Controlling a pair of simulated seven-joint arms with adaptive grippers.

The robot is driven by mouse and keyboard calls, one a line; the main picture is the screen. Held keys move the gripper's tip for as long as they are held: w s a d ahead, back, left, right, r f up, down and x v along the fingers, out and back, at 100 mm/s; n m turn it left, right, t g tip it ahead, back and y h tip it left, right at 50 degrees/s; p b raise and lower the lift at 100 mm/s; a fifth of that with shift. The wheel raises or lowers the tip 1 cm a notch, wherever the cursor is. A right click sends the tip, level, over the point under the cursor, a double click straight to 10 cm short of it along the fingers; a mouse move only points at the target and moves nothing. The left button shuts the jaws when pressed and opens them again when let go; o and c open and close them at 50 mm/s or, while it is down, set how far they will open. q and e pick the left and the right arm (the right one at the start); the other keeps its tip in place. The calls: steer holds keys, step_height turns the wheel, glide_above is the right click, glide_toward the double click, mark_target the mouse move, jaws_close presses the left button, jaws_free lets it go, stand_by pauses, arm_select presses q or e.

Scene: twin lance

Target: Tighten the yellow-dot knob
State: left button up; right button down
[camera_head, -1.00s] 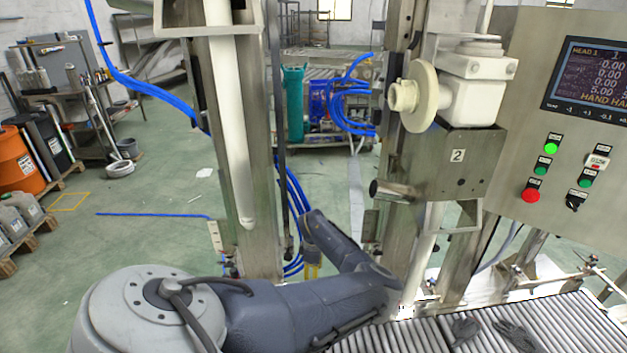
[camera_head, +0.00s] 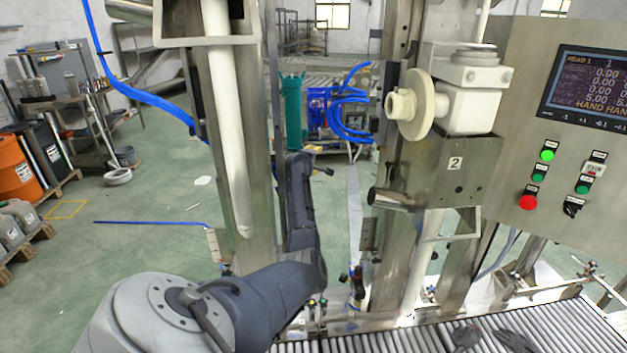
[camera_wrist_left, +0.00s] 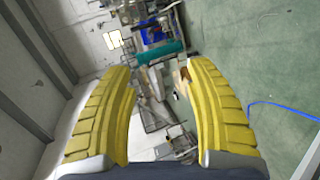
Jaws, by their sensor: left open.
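No knob with a yellow dot can be made out in either view. Several small dark knobs or fittings (camera_head: 356,275) show low between the steel columns, too small to tell apart. My left arm rises in the gap between the columns in the head view, and its wrist hides the fingers there. In the left wrist view, the yellow ribbed fingers of my left gripper (camera_wrist_left: 160,72) are spread apart and hold nothing. Past them are the far teal cylinder and clutter. My right gripper is in neither view.
A steel column (camera_head: 243,150) stands close to the left of my arm. A filling head (camera_head: 470,105) with a pale disc and a control panel (camera_head: 570,130) stand to the right. A roller conveyor (camera_head: 550,325) runs along the lower right. Blue hoses (camera_head: 348,110) hang behind.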

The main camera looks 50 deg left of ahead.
arm_select(q)
steer(key=w+d+m+t, duration=0.1)
steer(key=d, duration=0.1)
steer(key=n+t+h, duration=0.1)
steer(key=t+h, duration=0.1)
steer(key=h, duration=0.3)
glide_above(312, 302)
steer(key=s+d, duration=0.2)
steer(key=d, duration=0.4)
step_height(312, 302, down, 33)
steer(key=s+f+n+g+y, duration=0.1)
steer(key=s+f+n, duration=0.2)
steer(key=s+n, duration=0.4)
steer(key=s+f+n+g+y, duration=0.1)
steer(key=s+f+n, duration=0.2)
steer(key=s+n, duration=0.5)
steer(key=shift+n, duration=0.8)
steer(key=x, duration=1.8)
steer(key=shift+w+d+r, duration=0.25)
steer(key=shift+w+d, duration=0.1)
steer(key=shift+d, duration=0.05)
steer(key=shift+o, duration=0.3)
jaws_close()
